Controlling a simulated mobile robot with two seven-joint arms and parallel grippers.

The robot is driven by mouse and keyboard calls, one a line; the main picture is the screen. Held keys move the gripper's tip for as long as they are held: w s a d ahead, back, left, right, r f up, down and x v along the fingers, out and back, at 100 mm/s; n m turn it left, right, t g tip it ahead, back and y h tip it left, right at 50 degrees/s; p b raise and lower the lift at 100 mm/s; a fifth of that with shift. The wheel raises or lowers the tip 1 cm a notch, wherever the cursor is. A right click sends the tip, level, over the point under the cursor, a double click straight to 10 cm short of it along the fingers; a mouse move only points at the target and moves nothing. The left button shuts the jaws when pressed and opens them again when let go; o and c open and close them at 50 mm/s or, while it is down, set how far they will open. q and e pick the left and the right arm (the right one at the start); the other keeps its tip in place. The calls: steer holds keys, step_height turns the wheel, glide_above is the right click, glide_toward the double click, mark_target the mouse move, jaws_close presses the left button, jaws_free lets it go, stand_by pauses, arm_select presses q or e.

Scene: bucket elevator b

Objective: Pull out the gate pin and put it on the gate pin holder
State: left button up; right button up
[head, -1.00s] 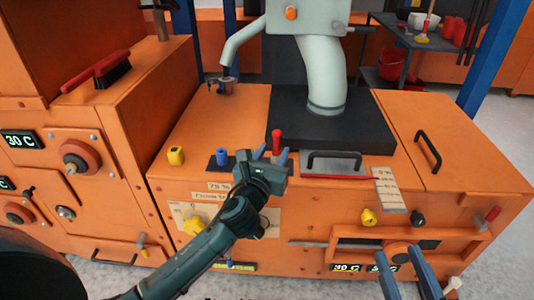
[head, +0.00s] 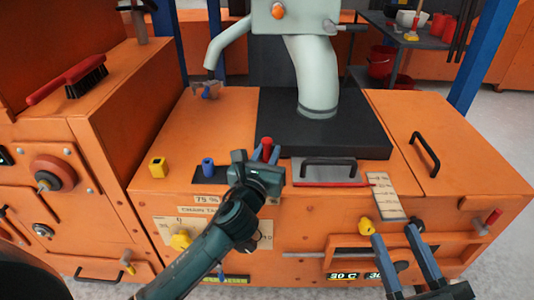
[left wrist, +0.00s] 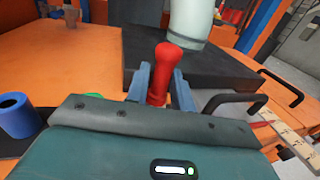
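A red-handled pin (head: 267,144), apparently the gate pin, stands upright on the orange machine's top, left of the black block. My left gripper (head: 265,154) has its blue fingers on both sides of it. In the left wrist view the red handle (left wrist: 166,60) rises between the fingers (left wrist: 160,88), which appear to touch it; its lower end is hidden. A blue hollow socket (head: 208,167) and a yellow one (head: 158,167) stand to the left; I cannot tell which is the gate pin holder. My right gripper (head: 396,232) is open and empty before the machine's front.
A black-handled plate (head: 328,166) lies right of the red pin, and another black handle (head: 425,154) is further right. A pale curved pipe (head: 314,80) rises behind. A red brush (head: 70,80) lies on the left cabinet. The orange top behind the sockets is mostly clear.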

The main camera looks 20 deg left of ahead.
arm_select(q)
jaws_close()
steer(key=shift+r+p, duration=0.6)
steer(key=shift+p, duration=0.35)
arm_select(e)
steer(key=shift+r, duration=0.9)
steer(key=shift+f, duration=0.15)
steer(key=shift+s+f+m+h, duration=0.15)
steer(key=shift+f+m+h, duration=0.25)
steer(key=shift+f, duration=0.85)
